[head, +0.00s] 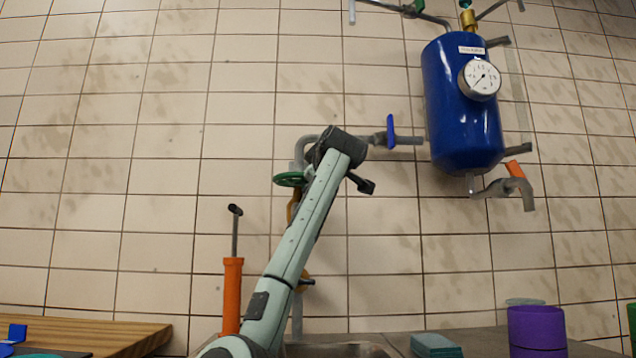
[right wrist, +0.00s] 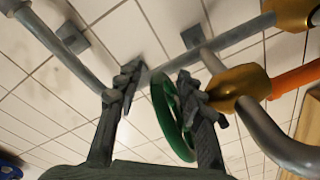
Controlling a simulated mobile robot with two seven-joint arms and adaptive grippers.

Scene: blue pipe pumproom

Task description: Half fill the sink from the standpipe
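A grey standpipe (head: 297,322) rises against the tiled wall, with brass fittings and a green handwheel (head: 290,179) near its top. The handwheel also shows in the right wrist view (right wrist: 172,118), seen nearly edge-on beside a brass valve body (right wrist: 238,86). My right gripper (right wrist: 158,80) is open; its two dark fingers stand apart, with the wheel between them, nearer the right-hand finger. I cannot tell whether they touch. In the head view my arm hides part of the standpipe and the fingertips. I cannot make out the sink or any water level clearly. My left gripper is not in view.
A blue tank (head: 462,110) with a gauge (head: 479,80) hangs at the upper right, joined by a pipe with a blue handle (head: 391,131). An orange hand pump (head: 232,295) stands left of the standpipe. A purple container (head: 537,328) stands at lower right.

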